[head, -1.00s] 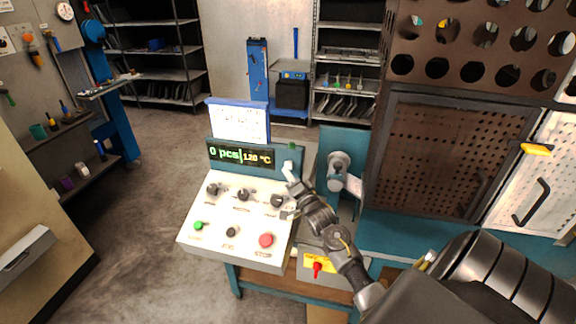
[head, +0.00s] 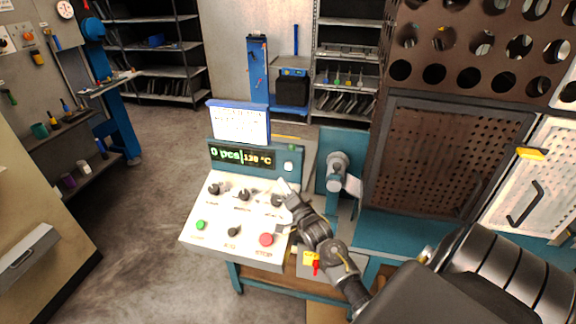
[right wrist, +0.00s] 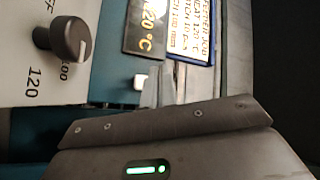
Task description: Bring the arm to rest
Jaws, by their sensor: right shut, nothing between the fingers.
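My right gripper (head: 282,187) is shut and empty. Its fingertips hang over the right side of the control panel (head: 190,238), near the rightmost black knob (head: 277,200). I cannot tell whether they touch anything. In the right wrist view the fingers (right wrist: 154,88) point toward the panel's upright part. A dark knob (right wrist: 66,42) with a "120" mark stands to the left there. My left gripper is not in view.
The display (head: 240,156) shows 0 pcs and a temperature. A white card (head: 240,124) stands above it. A green button (head: 200,225) and a red stop button (head: 266,239) sit in front. A grey machine part (head: 338,168) and perforated cabinet (head: 430,150) stand to the right.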

